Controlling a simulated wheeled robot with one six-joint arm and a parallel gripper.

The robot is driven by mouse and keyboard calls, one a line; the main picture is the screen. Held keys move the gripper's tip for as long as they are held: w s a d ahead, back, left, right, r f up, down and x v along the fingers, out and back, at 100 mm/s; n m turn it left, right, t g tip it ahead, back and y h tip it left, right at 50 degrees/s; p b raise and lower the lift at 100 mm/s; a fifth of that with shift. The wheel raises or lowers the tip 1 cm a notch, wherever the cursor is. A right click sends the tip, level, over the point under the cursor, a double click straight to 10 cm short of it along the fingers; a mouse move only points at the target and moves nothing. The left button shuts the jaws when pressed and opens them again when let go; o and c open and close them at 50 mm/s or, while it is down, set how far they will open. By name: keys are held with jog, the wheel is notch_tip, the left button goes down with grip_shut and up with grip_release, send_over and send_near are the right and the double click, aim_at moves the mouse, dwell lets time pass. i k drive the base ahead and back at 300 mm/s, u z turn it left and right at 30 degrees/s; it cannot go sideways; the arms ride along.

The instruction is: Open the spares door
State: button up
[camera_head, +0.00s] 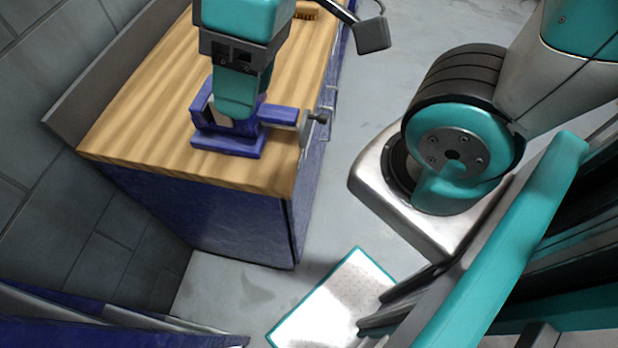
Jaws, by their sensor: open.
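My gripper (238,106) hangs over the near end of the wooden-topped workbench, in front of or above a blue vise. One teal finger shows below its dark body; the gap between the fingers is hard to see from this angle. No object shows in it. The bench's blue front (309,178) faces right and is seen at a steep slant. Metal bar handles (327,118) stick out from this front near the top. No label shows, so I cannot tell which door is the spares door. No opened door is visible along the front.
The blue vise (228,142) stands on the wooden bench top (135,125), its screw end reaching the front edge. A brush (306,12) and a dark block on a rod (373,34) are farther back. Grey floor (330,220) lies clear between bench and my base. A wall borders the left.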

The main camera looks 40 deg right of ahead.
aim_at(299, 209)
jog(key=z, duration=0.05)
jog(key=k, duration=1.2)
jog(key=z, duration=0.6)
jog(key=i, duration=1.15)
jog(key=u, duration=0.8)
jog(key=k, duration=0.25)
jog(key=z, duration=0.8)
